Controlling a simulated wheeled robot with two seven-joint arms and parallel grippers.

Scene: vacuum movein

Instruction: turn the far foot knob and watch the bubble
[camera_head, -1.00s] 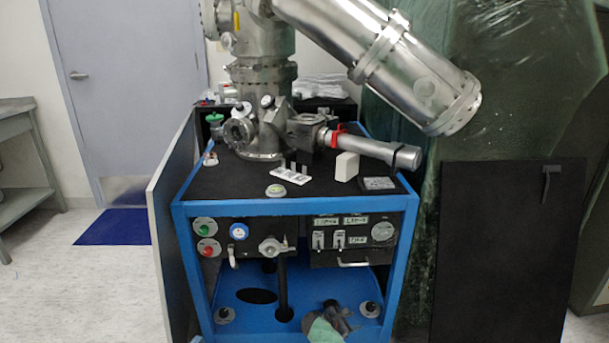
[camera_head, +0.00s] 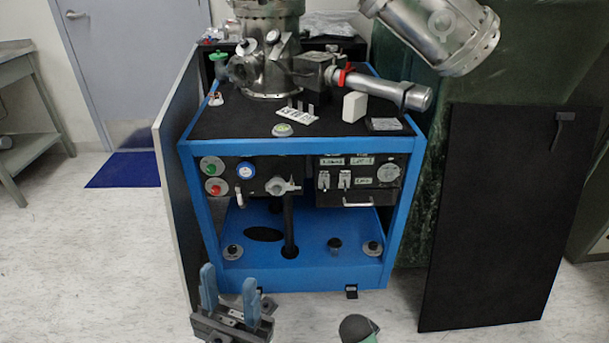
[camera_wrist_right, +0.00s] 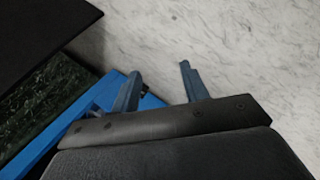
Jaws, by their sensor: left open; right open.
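The foot knobs are dark knobs on pale discs on the lower shelf of the blue cart, one at the left (camera_head: 232,252) and one at the right (camera_head: 373,248). A third dark knob (camera_head: 335,243) stands between them. I cannot tell which is the far one. The round bubble level (camera_head: 282,130) lies near the front edge of the black top; its bubble is too small to read. My left gripper (camera_head: 229,285) is open and empty, low in front of the cart's left side. My right gripper (camera_wrist_right: 157,78) is open and empty in the wrist view, over floor beside blue frame.
The blue cart frame (camera_head: 290,275) surrounds the shelf, with a post (camera_head: 289,225) in the middle. A side panel (camera_head: 176,180) stands at the left and a black panel (camera_head: 500,220) leans at the right. Metal vacuum parts (camera_head: 268,65) stand on top.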

